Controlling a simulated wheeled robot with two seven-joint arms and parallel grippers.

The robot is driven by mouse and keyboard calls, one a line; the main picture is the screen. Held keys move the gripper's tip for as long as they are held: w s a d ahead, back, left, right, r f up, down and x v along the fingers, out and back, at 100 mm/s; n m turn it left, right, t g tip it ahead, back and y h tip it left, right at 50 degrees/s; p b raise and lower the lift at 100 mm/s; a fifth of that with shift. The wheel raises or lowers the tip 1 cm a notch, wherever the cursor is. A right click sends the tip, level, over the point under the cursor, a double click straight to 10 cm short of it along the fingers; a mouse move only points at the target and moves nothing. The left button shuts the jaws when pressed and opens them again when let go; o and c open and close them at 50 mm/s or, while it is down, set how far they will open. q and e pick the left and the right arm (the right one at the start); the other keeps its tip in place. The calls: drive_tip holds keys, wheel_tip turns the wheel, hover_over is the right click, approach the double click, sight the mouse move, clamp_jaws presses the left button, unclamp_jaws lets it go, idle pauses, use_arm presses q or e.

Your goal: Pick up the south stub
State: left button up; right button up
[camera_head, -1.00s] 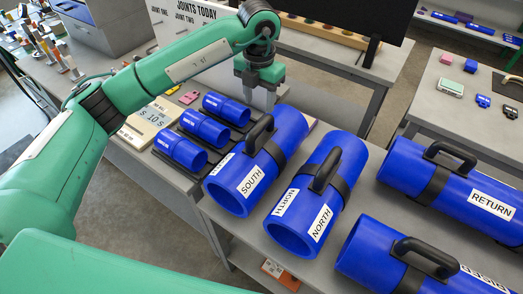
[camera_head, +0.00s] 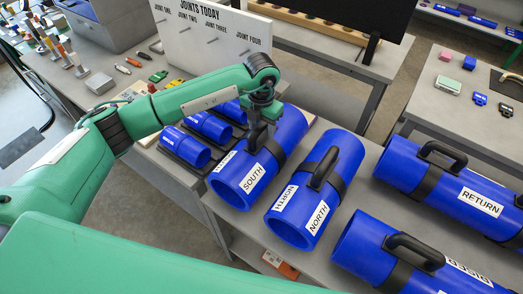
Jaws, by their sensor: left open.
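The south stub (camera_head: 237,183) is a thick blue pipe piece labelled SOUTH, lying on the grey cart top in the head view. It has a black band and a black handle on top. My left gripper (camera_head: 257,138) points down at this handle, with its jaws open. The fingers and the dark handle overlap, so I cannot tell whether they touch. The gripper covers part of the stub's top. My right gripper is out of view.
The north stub (camera_head: 292,226) lies close at the right. The RETURN pipe (camera_head: 465,190) and another handled blue pipe (camera_head: 362,250) lie further right. Several small blue pipes (camera_head: 184,147) lie at the left. A white board (camera_head: 205,50) stands behind.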

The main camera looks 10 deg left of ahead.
use_arm(q)
clamp_jaws()
idle(1.3)
drive_tip(key=shift+w+r, duration=0.15)
